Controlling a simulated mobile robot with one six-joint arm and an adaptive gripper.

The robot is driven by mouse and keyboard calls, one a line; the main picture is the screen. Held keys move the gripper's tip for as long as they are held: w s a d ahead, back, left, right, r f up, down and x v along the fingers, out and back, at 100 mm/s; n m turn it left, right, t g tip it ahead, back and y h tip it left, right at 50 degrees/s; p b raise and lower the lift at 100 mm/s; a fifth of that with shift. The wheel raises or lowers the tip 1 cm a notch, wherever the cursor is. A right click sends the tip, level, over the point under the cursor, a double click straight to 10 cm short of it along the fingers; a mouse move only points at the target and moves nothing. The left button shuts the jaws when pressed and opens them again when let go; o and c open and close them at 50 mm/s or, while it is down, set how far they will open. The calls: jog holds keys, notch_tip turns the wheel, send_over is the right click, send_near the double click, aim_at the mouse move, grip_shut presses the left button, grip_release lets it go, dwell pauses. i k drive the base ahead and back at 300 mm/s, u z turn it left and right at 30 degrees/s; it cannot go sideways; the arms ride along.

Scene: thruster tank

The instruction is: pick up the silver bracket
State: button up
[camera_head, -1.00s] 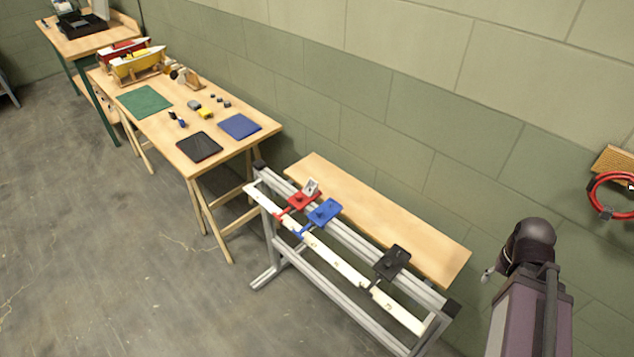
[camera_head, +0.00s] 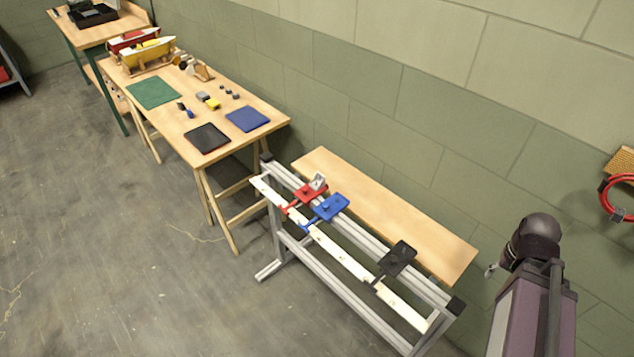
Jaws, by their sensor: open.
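A small silver bracket (camera_head: 318,181) stands on the red plate (camera_head: 309,195), near the left end of the grey metal frame (camera_head: 352,243). It is small in this view, so its fine shape is hard to tell. Part of my arm (camera_head: 532,243) shows at the lower right, well to the right of the bracket. I cannot make out my gripper's fingers in this view. Nothing of mine touches the bracket.
A blue plate (camera_head: 330,207) sits right beside the red one; a black plate (camera_head: 397,258) sits farther right. A wooden shelf (camera_head: 400,215) runs behind, along the wall. A worktable (camera_head: 180,118) with mats and small parts stands left. The floor in front is clear.

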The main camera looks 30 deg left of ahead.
aim_at(318, 177)
jog(key=u, duration=1.25)
jog(key=k, duration=0.95)
jog(key=i, duration=0.7)
